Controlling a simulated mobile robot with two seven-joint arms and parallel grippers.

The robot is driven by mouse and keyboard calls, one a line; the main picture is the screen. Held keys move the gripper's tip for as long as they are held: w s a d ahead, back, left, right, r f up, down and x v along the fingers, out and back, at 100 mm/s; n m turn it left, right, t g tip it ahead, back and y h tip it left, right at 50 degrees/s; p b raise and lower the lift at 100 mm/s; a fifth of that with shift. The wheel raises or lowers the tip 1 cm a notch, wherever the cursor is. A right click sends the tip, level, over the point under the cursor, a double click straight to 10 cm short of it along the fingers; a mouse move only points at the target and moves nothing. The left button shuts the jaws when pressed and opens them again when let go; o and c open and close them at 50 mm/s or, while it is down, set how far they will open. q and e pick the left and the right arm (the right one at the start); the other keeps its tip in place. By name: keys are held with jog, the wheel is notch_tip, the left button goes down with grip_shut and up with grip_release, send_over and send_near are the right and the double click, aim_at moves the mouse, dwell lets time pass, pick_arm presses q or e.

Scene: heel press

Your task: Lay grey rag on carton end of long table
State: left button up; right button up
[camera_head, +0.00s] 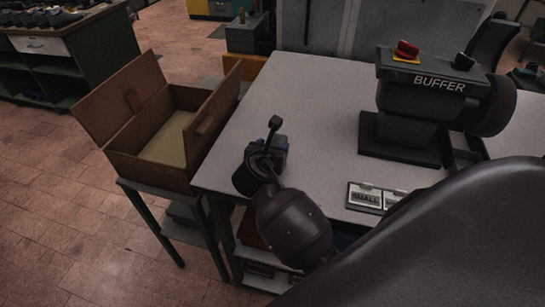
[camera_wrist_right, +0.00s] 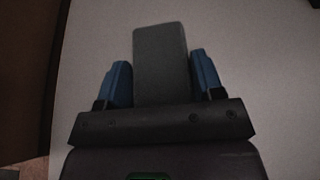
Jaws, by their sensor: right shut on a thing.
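My right gripper (camera_head: 272,148) is over the left end of the long table (camera_head: 310,90), the end beside the open brown carton (camera_head: 150,130). In the right wrist view its blue fingers (camera_wrist_right: 160,82) are on both sides of a flat grey piece, which I take to be the grey rag (camera_wrist_right: 160,55), and are shut on it. The rag sticks out past the fingertips, above the pale tabletop (camera_wrist_right: 250,60). I cannot tell whether it touches the table. My left gripper is not in view.
A black buffer machine (camera_head: 425,105) stands toward the right of the table. Small labelled trays (camera_head: 375,197) lie near the front edge. The carton stands on a low stand (camera_head: 150,215) at the table's left. Tabletop between gripper and buffer is clear.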

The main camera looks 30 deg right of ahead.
jog(key=shift+f, duration=1.6)
jog(key=shift+f, duration=0.1)
jog(key=o, duration=0.9)
jog(key=v, duration=1.2)
jog(key=shift+r, duration=0.2)
jog(key=shift+a, duration=0.1)
